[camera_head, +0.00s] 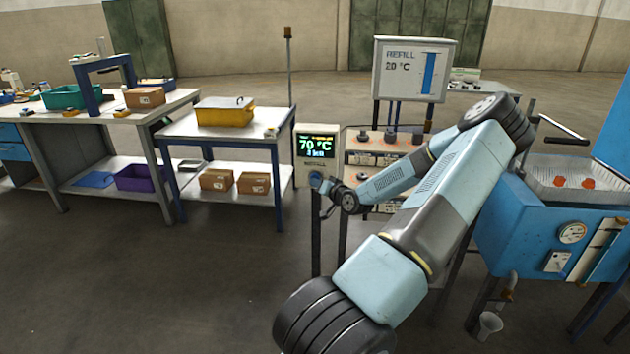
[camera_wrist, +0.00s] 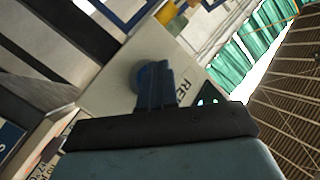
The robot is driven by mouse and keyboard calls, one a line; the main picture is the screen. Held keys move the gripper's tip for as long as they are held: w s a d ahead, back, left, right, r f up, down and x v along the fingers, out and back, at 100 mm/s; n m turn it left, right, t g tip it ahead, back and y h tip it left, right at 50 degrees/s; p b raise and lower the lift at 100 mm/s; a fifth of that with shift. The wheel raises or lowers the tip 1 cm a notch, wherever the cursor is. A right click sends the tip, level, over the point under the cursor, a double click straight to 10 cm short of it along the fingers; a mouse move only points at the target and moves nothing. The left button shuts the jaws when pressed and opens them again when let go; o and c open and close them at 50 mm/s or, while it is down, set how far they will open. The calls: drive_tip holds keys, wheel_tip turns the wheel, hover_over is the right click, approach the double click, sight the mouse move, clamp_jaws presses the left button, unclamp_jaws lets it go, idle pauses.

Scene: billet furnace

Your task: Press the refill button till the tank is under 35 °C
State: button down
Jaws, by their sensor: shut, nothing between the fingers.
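A pale control box (camera_head: 302,177) on a post has a dark display (camera_head: 316,145) reading 70 °C in green, with smaller text I cannot read surely. In the wrist view a round blue button (camera_wrist: 144,76) sits on its pale face, beside lettering starting "RE". My gripper (camera_head: 319,183) is at the lower front of the box; its fingers (camera_wrist: 160,74) are shut, empty, and overlap the button. I cannot tell whether they touch or press it. The blue tank (camera_head: 515,222) at the right has a round dial gauge (camera_head: 572,233) and an open top with orange-red pieces.
A sign (camera_head: 412,66) behind reads REFILL 20 °C beside a blue bar. A small table (camera_head: 235,124) with a yellow bin (camera_head: 224,116) stands just left of the box. A workbench (camera_head: 60,125) is farther left. The floor in front is clear; a cup (camera_head: 490,325) stands under the tank's spout.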

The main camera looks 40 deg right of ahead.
drive_tip(key=shift+w+d, duration=0.3)
drive_tip(key=shift+d, duration=0.05)
idle(0.6)
drive_tip(key=shift+s+a, duration=0.65)
drive_tip(key=shift+a, duration=0.1)
idle(0.3)
drive_tip(key=shift+s+a, duration=1.65)
drive_tip(key=shift+a, duration=0.25)
